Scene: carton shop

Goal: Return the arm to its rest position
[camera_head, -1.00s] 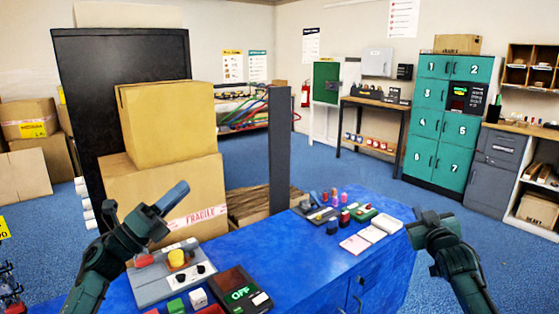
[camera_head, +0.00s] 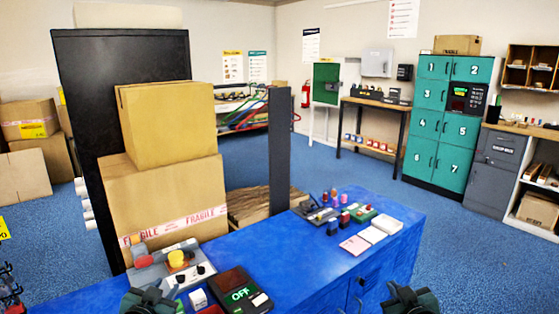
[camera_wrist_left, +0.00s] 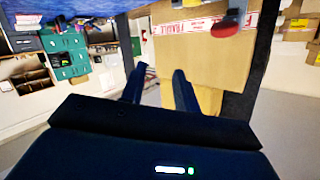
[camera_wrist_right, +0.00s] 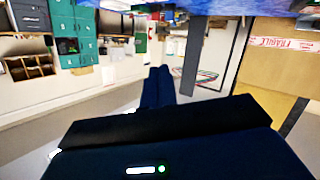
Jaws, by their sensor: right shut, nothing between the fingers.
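My left gripper (camera_head: 150,298) is low at the bottom edge of the head view, in front of the control panel on the blue bench (camera_head: 330,262). In the left wrist view its two fingers (camera_wrist_left: 160,82) stand apart with nothing between them, so it is open. My right gripper (camera_head: 410,298) is at the bottom edge of the head view, right of the left one and in front of the bench. In the right wrist view its fingers (camera_wrist_right: 158,82) are together and empty. Most of both arms is out of view below.
The bench holds a panel with a yellow button (camera_head: 177,257), a dark device reading OFF (camera_head: 240,292), stamps and a pink pad (camera_head: 355,244). Two stacked cartons (camera_head: 165,195) stand behind it at the left. Teal lockers (camera_head: 440,125) are far right. Blue floor is clear beyond the bench.

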